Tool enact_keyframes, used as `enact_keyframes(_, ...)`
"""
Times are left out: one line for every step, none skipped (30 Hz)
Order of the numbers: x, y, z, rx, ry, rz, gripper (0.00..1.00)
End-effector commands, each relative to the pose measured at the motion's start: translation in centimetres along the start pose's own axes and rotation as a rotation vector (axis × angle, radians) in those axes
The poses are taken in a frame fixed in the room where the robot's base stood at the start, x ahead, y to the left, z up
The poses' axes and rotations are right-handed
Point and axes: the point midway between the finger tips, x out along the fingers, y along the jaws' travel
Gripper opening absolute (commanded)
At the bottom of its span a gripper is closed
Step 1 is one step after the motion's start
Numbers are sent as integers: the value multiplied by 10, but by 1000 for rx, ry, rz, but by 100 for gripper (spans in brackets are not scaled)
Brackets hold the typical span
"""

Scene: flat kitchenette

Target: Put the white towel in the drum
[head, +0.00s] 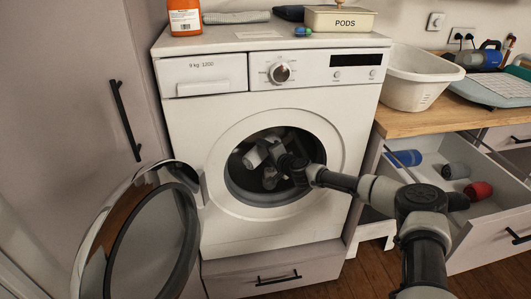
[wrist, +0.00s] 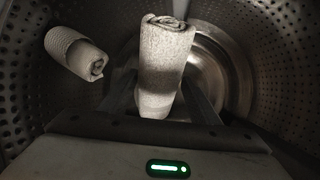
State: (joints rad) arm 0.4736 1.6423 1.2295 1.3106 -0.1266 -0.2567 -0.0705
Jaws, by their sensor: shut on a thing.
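The washing machine's drum (head: 234,183) is open at the front, and my arm reaches through its round opening. In the wrist view the perforated drum wall (wrist: 275,75) surrounds my gripper (wrist: 163,108). My gripper is shut on a rolled pale towel, the white towel (wrist: 166,48), which stands up between the fingers inside the drum. Its lower end is between the fingers. In the head view, my gripper (head: 268,165) is dark and small inside the opening, and the towel cannot be made out clearly.
Another rolled, ribbed pale towel (wrist: 75,55) lies at the drum's left. The round door (head: 135,240) hangs open at left. An open drawer (head: 490,215) with several rolled items is at right. A white basin (head: 415,88) stands on the counter. A PODS box (head: 340,20) sits on the machine.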

Motion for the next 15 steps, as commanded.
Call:
enact_keyframes(0,0,0,0,0,0,60)
enact_keyframes(0,0,0,0,0,0,65)
enact_keyframes(0,0,0,0,0,0,71)
enact_keyframes(0,0,0,0,0,0,76)
enact_keyframes(0,0,0,0,0,0,78)
enact_keyframes(0,0,0,0,0,0,78)
enact_keyframes(0,0,0,0,0,0,78)
enact_keyframes(0,0,0,0,0,0,78)
enact_keyframes(0,0,0,0,0,0,78)
enact_keyframes(0,0,0,0,0,0,78)
enact_keyframes(0,0,0,0,0,0,78)
enact_keyframes(0,0,0,0,0,0,78)
enact_keyframes(-1,0,0,0,0,0,78)
enact_keyframes(-2,0,0,0,0,0,78)
enact_keyframes(-4,0,-1,0,0,0,78)
